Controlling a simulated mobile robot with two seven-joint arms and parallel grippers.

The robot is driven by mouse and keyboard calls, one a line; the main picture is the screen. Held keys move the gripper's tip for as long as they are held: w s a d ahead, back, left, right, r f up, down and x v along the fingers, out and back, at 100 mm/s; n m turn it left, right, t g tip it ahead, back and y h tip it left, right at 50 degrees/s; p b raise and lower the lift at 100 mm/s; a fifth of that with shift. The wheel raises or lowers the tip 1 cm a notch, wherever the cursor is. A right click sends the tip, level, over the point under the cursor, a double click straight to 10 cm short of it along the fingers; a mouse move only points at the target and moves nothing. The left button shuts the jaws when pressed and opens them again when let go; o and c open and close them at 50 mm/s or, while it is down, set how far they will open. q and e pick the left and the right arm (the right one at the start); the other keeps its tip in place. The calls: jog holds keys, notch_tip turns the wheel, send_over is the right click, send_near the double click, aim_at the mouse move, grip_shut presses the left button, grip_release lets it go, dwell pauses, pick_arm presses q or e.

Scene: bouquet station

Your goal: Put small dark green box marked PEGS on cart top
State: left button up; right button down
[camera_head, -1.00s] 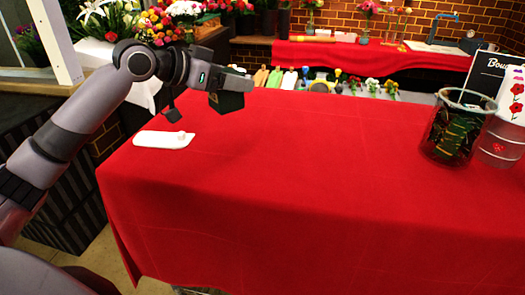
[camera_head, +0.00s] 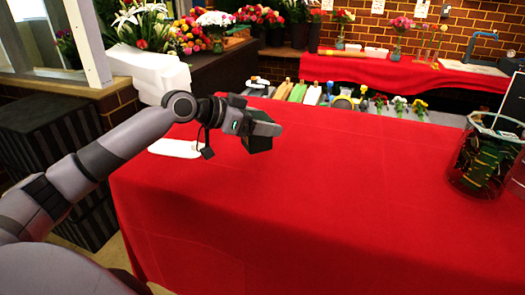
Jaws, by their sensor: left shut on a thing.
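The small dark green box (camera_head: 258,144) is held at the end of my left arm, above the red-covered table. My left gripper (camera_head: 262,131) is shut on it, and the gripper hides part of the box. The box looks almost black here, and no PEGS marking can be read. It is clear of the cloth by a gap that I cannot judge exactly. I cannot make out a cart top in this view. My right gripper is not in view.
The red-covered table (camera_head: 300,215) is mostly bare. A white flat item (camera_head: 174,148) lies at its left rear, partly behind my arm. A glass vessel with dark green contents (camera_head: 486,155) stands at the right. Tools and small flowers (camera_head: 345,98) line the rear edge. Striped dark crates (camera_head: 50,135) stand left.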

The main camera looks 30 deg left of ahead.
pick_arm(q)
notch_tip(320, 180, down, 8)
jog(key=shift+r, duration=0.2)
dwell(0.3)
jog(key=o, duration=1.1)
jog(key=shift+f, duration=0.1)
